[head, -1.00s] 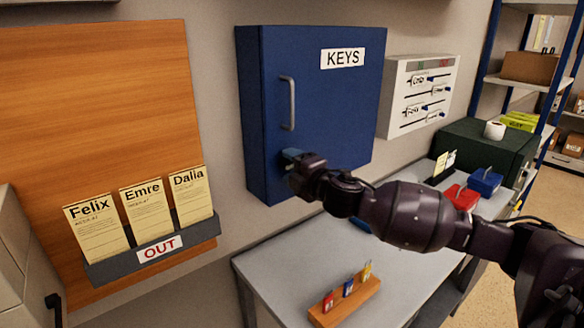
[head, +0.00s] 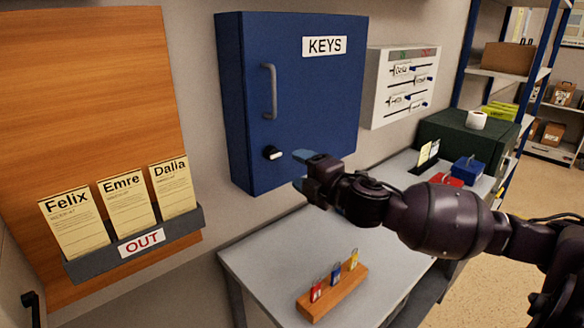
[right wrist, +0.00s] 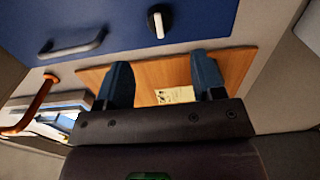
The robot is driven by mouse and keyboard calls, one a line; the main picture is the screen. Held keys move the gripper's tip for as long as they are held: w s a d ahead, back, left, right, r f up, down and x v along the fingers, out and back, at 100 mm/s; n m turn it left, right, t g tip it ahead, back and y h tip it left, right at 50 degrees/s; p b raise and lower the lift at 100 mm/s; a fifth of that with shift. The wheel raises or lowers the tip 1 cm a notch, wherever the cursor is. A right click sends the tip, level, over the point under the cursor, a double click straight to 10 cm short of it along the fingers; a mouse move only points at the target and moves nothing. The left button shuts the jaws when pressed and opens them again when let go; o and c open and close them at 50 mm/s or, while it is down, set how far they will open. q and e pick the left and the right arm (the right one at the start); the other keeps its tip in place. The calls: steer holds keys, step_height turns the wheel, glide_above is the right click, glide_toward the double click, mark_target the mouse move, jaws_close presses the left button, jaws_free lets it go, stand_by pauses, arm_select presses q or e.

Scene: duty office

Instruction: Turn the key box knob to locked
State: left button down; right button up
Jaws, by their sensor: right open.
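The blue key box (head: 330,95), labelled KEYS, hangs on the wall with its door shut. Its knob (head: 272,153), white and black, sits low on the door below the handle. In the right wrist view the knob (right wrist: 158,24) has a white bar running roughly up and down the picture on a dark base. My right gripper (head: 303,170) is open and empty. It is in front of the door, to the right of the knob and apart from it. Its two blue-tipped fingers (right wrist: 162,78) show in the right wrist view with nothing between them. My left gripper is not in view.
A grey table (head: 270,255) stands below, with a wooden tag holder (head: 345,288) on it. A grey vertical handle (head: 269,92) sticks out of the door. A wooden board (head: 85,110) with an OUT card tray (head: 195,222) is left. A white panel (head: 376,105) hangs right.

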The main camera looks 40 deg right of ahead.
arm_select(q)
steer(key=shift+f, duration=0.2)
arm_select(e)
steer(key=shift+s, duration=0.8)
steer(key=shift+s, duration=0.1)
